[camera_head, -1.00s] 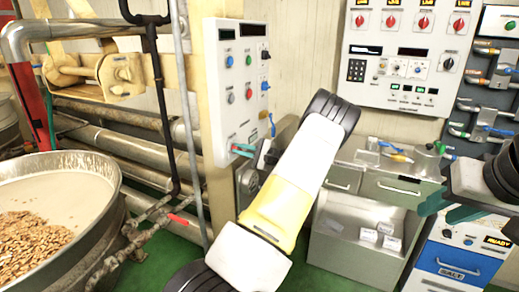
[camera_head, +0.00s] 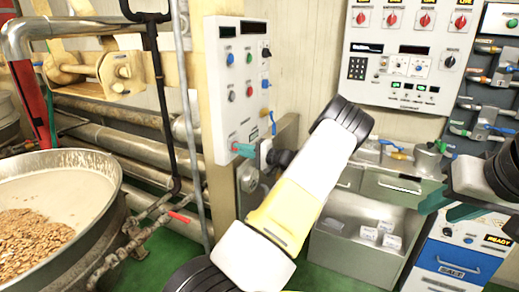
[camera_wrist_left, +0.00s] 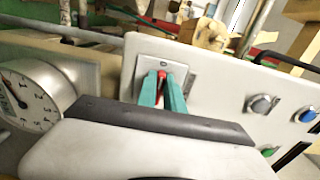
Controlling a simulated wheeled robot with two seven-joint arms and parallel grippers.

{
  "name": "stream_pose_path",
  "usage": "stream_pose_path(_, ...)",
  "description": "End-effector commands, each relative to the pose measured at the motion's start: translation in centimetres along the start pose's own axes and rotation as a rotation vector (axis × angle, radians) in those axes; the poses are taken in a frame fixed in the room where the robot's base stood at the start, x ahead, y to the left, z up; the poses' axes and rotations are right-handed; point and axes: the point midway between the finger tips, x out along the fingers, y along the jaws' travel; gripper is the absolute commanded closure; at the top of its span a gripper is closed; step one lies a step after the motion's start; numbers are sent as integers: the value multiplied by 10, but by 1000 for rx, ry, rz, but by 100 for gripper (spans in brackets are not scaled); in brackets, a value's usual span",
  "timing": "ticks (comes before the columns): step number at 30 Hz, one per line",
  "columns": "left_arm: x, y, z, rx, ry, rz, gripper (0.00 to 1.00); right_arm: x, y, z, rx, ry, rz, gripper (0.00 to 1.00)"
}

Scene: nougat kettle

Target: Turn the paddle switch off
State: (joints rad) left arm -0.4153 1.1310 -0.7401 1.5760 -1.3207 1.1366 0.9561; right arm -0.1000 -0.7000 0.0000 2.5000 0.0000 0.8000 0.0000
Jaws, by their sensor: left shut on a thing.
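The paddle switch shows as a red tip (camera_wrist_left: 162,76) on a grey plate (camera_wrist_left: 150,62) on the white control panel, in the left wrist view. My left gripper (camera_wrist_left: 162,92) has its two teal fingers shut on the red paddle, which is mostly hidden between them. In the head view the same gripper (camera_head: 243,149) is at the lower part of the white panel (camera_head: 222,100), and the paddle is hidden there. Whether the paddle is up or down cannot be told. My right gripper (camera_head: 447,206) is at the right edge, its teal fingers apart and empty.
A round dial (camera_wrist_left: 30,100) is left of the gripper in the wrist view. Knobs and buttons (camera_head: 249,60) sit above it on the panel. A kettle (camera_head: 105,205) with brown pieces stands at left. A second control panel (camera_head: 405,92) is on the back wall.

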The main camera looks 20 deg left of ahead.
Motion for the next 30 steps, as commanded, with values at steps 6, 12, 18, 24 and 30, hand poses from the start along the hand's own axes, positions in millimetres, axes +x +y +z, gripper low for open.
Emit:
stream_pose_path(6, -1, 1, 0, -15, 2, 2, 100, 0, 0, 0, 0, 0, 0, 64)
stream_pose_path(12, -1, 1, 0, -15, 1, 2, 100, 0, 0, 0, 0, 0, 0, 64)
stream_pose_path(18, -1, 1, 0, -15, 1, 2, 67, 0, 0, 0, 0, 0, 0, 64)
stream_pose_path(24, 0, 1, 0, -14, 1, 1, 66, 0, 0, 0, 0, 0, 0, 64)
stream_pose_path(30, -7, 0, -1, -14, 2, 1, 66, 0, 0, 0, 0, 0, 0, 64)
